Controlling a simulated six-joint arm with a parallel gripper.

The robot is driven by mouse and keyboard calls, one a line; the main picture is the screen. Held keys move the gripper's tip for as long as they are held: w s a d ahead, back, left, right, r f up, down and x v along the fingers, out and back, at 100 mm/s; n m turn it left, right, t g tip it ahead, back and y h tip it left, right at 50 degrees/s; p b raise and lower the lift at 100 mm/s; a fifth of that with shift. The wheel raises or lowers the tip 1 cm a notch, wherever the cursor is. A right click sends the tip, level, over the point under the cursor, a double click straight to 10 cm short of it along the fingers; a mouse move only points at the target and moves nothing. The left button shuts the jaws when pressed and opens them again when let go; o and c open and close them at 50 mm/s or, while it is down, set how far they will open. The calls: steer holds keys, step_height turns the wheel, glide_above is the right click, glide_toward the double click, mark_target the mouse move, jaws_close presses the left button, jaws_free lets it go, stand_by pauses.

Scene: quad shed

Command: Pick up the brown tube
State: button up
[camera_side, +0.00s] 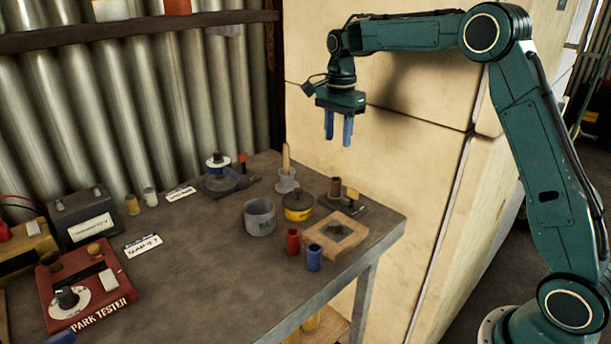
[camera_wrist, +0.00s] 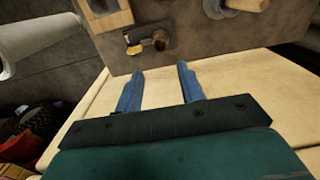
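A brown tube (camera_side: 335,188) stands upright near the back right edge of the workbench, beside a small dark fixture with a yellowish part. In the wrist view a brown tube (camera_wrist: 160,41) shows beyond the fingertips, near the bench edge. My gripper (camera_side: 338,139) is raised above the bench's back right side, higher than the tube and apart from it. Its two blue fingers point down and are spread with nothing between them; they also show in the wrist view (camera_wrist: 160,72). Two more brownish cylinders stand on the red park tester (camera_side: 88,290) at the left.
Close to the tube are a wooden tray (camera_side: 356,240), a yellow tin (camera_side: 298,210), a grey cup (camera_side: 259,222), a red tube (camera_side: 293,241) and a blue tube (camera_side: 314,257). A pale wall panel (camera_side: 420,190) rises behind. The bench's front middle (camera_side: 200,260) is clear.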

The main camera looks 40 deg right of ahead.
glide_above(336, 181)
steer(key=a, duration=0.1)
steer(key=shift+s+f, duration=0.2)
steer(key=shift+f, duration=1.95)
steer(key=shift+s+f, duration=0.15)
steer(key=shift+f, duration=2)
steer(key=shift+f, duration=0.1)
steer(key=shift+f, duration=2.5)
steer(key=shift+c, duration=0.2)
steer(key=c, duration=0.7)
